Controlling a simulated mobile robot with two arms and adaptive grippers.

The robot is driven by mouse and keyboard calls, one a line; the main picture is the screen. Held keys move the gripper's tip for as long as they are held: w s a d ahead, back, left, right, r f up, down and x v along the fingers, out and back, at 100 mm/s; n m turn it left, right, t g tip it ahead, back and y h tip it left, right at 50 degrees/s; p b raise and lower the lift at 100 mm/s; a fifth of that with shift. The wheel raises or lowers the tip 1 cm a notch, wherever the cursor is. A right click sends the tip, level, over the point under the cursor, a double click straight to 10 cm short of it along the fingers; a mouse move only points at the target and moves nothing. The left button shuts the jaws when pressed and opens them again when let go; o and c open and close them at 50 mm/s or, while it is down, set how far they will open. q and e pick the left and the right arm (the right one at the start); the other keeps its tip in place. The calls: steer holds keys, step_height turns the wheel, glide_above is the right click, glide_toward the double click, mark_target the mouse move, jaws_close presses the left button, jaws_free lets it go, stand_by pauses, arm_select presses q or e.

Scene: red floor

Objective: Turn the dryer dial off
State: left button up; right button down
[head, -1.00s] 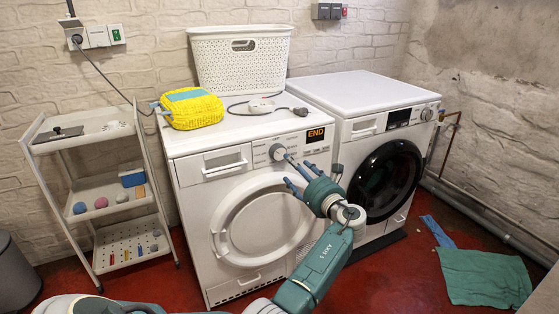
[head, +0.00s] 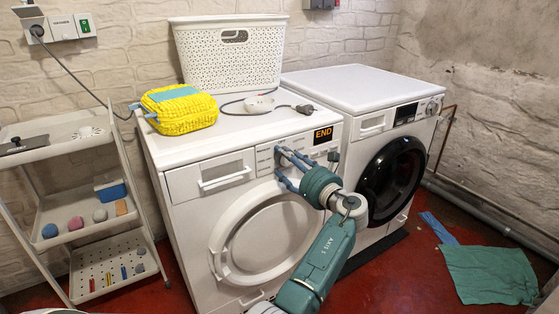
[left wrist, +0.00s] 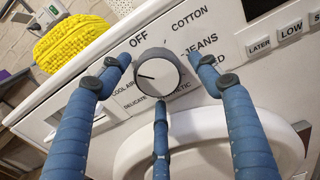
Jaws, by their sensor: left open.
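The dryer (head: 182,225) is the white left-hand machine, with an orange END display (head: 323,135). In the head view the fingers of my left gripper (head: 287,166) mostly cover the dial. My right gripper is not in view.
A white basket (head: 230,60), a yellow item (head: 180,112) and a cable with a plug (head: 303,109) lie on the dryer top. A washing machine (head: 350,90) stands to the right, a shelf trolley (head: 62,133) to the left. Green cloth (head: 488,275) lies on the red floor.

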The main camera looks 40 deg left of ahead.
arm_select(q)
steer(key=shift+r, duration=0.1)
steer(key=c, duration=1.2)
steer(key=shift+o, duration=0.2)
